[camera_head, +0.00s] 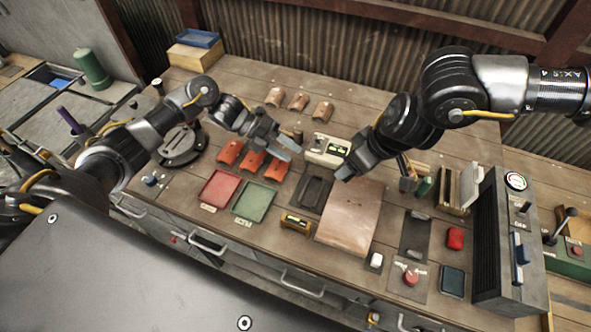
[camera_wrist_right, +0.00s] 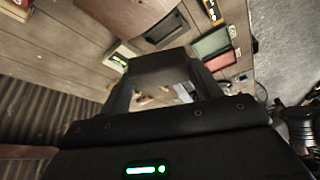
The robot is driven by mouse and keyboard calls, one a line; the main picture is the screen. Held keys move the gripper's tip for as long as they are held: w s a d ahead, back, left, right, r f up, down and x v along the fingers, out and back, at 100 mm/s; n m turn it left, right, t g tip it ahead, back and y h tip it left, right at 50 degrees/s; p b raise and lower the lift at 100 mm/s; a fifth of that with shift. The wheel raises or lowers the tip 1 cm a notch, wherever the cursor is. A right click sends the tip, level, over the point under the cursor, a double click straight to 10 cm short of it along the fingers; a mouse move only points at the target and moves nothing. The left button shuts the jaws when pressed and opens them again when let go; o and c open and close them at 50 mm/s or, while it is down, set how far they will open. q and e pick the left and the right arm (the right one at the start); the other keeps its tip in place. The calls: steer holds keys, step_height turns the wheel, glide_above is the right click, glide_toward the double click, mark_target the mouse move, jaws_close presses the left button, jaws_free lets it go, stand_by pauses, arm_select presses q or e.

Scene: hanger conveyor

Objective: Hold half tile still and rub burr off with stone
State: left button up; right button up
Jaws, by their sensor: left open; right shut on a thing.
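My right gripper (camera_head: 345,172) is above the bench, near the top of the brown board. In the right wrist view its fingers are shut on a dark block (camera_wrist_right: 160,70), which looks like the stone. My left gripper (camera_head: 286,146) is open and empty, just above and right of the orange curved tiles. These tiles lie in a row: left (camera_head: 228,152), middle (camera_head: 252,160) and right (camera_head: 276,169). Paler curved tiles (camera_head: 297,102) lie farther back. I cannot tell which is the half tile, and no burr can be made out.
A red tray (camera_head: 219,188) and green tray (camera_head: 254,202) lie in front of the tiles. A dark tray (camera_head: 314,192) and yellow level (camera_head: 297,222) are beside the brown board (camera_head: 350,220). A panel with a gauge (camera_head: 514,181) stands at right. The board's surface is clear.

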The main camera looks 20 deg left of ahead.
mark_target(330, 200)
arm_select(q)
steer(key=s+d+f, duration=0.1)
steer(key=d+f, duration=0.2)
steer(key=d, duration=0.1)
steer(key=s+d+f+m+g, duration=0.1)
steer(key=s+d+f, duration=0.1)
steer(key=d, duration=0.3)
steer(key=s+d+f+m, duration=0.1)
steer(key=d+f, duration=0.2)
steer(key=d, duration=0.2)
steer(key=shift+s+d+f+g, duration=0.1)
steer(key=shift+s+f+g, duration=0.2)
steer(key=shift+s+g, duration=0.1)
steer(key=shift+c, duration=0.2)
jaws_close()
